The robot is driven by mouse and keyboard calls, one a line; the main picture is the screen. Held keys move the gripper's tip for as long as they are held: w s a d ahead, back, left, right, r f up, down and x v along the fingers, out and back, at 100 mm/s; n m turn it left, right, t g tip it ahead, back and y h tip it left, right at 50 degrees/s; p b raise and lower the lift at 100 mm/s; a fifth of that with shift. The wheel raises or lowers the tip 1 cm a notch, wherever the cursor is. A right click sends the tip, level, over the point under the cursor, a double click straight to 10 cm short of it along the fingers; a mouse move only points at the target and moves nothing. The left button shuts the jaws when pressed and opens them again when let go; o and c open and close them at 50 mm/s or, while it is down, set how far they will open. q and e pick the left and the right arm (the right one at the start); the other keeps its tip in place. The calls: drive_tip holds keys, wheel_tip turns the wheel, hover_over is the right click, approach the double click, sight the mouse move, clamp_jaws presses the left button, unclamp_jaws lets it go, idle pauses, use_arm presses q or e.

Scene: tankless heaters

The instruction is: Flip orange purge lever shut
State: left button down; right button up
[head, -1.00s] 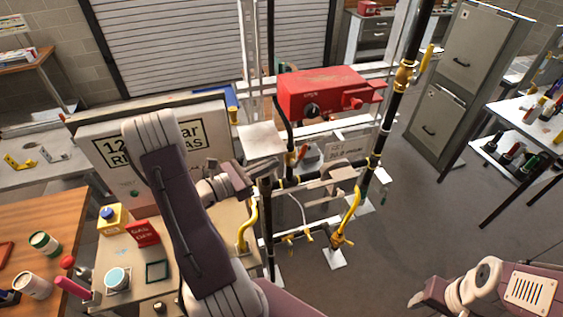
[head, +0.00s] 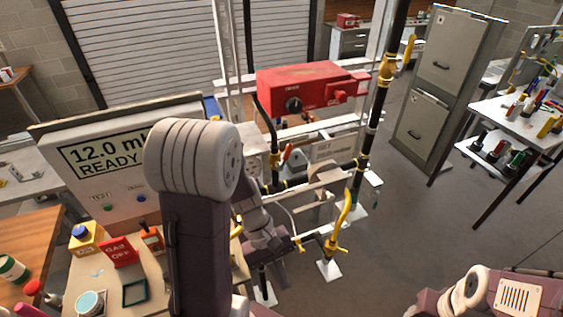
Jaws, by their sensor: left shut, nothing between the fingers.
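A small orange lever (head: 287,152), likely the purge lever, stands up from the pipework below the red box, left of the black vertical pipe. Its exact angle is too small to tell. My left gripper (head: 276,246) is shut and empty, low in front of the pipe frame, below the orange lever and apart from it. It is near the lower yellow valve fittings; my own arm partly hides it. My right gripper (head: 412,308) is at the bottom edge, far from the pipes, and its fingers do not show clearly.
The red box (head: 310,88) sits above the pipes. Yellow levers (head: 345,210) and a black vertical pipe (head: 374,120) stand close right. A display panel (head: 85,160) reads "12.0" and "READY". A red "GAS OFF" sign (head: 119,252) is on the bench.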

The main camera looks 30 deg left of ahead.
use_arm(q)
drive_tip(key=w+a+r+m+t+y, duration=0.1)
drive_tip(key=w+a+r+t+y, duration=0.2)
drive_tip(key=w+r, duration=0.4)
drive_tip(key=w+a+r+m+t+y, duration=0.1)
drive_tip(key=w+a+r+t+y, duration=0.2)
drive_tip(key=w+r, duration=0.35)
drive_tip(key=w+a+r+n+t, duration=0.1)
drive_tip(key=w+a+r+n, duration=0.1)
drive_tip(key=r, duration=0.4)
drive_tip(key=w+a+r+n+t+p, duration=0.1)
drive_tip(key=w+a+r+n, duration=0.1)
drive_tip(key=r, duration=0.5)
drive_tip(key=shift+w+a+y, duration=0.4)
drive_tip(key=shift+w+a, duration=0.3)
drive_tip(key=shift+w, duration=0.05)
use_arm(e)
drive_tip(key=shift+s+a+r, duration=0.1)
drive_tip(key=shift+a+r, duration=0.1)
use_arm(q)
drive_tip(key=shift+w, duration=0.1)
drive_tip(key=p, duration=0.1)
approach(284, 158)
drive_tip(key=x, duration=0.5)
drive_tip(key=shift+w+a+r, duration=0.1)
drive_tip(key=shift+w+a, duration=0.2)
use_arm(e)
drive_tip(key=shift+r, duration=0.6)
